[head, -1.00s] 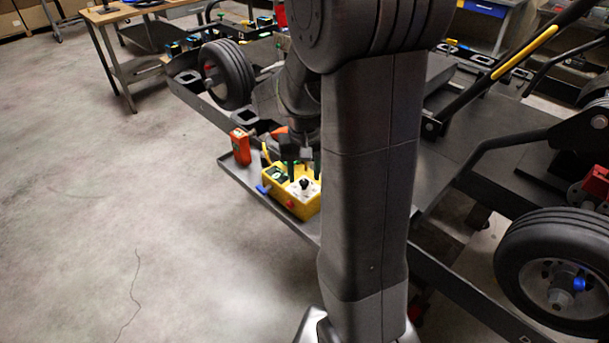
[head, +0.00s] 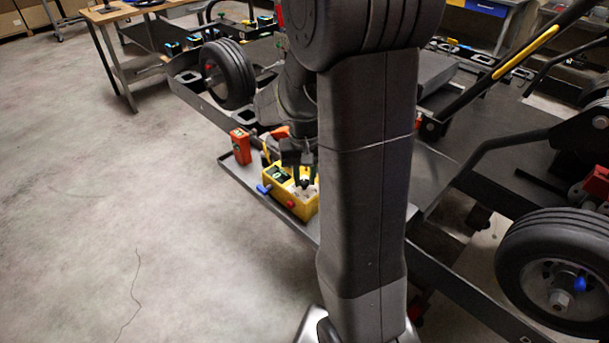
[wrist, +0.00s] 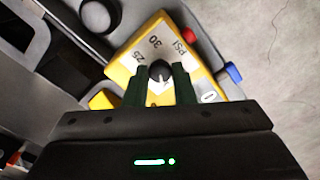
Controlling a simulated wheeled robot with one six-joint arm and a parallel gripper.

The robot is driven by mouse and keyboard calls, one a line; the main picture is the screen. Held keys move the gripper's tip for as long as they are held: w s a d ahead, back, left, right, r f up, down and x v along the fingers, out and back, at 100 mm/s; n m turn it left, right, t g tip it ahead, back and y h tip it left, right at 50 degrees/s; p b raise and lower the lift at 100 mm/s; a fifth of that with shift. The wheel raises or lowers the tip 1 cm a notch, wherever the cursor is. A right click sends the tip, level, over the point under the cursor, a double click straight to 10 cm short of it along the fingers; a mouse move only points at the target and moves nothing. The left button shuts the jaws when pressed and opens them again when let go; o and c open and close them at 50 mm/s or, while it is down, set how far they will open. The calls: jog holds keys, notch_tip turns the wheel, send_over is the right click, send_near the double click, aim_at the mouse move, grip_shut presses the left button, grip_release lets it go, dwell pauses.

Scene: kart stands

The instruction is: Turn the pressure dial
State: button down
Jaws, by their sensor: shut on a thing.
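The pressure dial is a black knob (wrist: 159,71) with a pale pointer, on a white face marked 25, 30 and PSI. It is set on a yellow box (head: 278,190) with a small dark display, a red button and a blue fitting. The yellow box also shows in the wrist view (wrist: 122,64). My gripper (wrist: 161,76) has its two dark green fingers shut on the knob, one on each side. In the head view my gripper (head: 303,178) reaches down onto the box's right part, and my arm partly hides the box.
The box stands on a grey tray (head: 231,176) along the kart stand's edge. An orange device (head: 240,146) stands at the tray's left end. A kart wheel (head: 228,74) is behind it and another wheel (head: 553,270) is at right. The floor at left is clear.

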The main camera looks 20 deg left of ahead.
aim_at(305, 181)
jog(key=n, duration=0.5)
jog(key=shift+n, duration=0.4)
jog(key=n, duration=0.5)
jog(key=shift+n, duration=0.3)
jog(key=c, duration=1.2)
grip_release()
jog(key=shift+r, duration=0.1)
notch_tip(305, 181, up, 14)
jog(key=shift+f, duration=0.25)
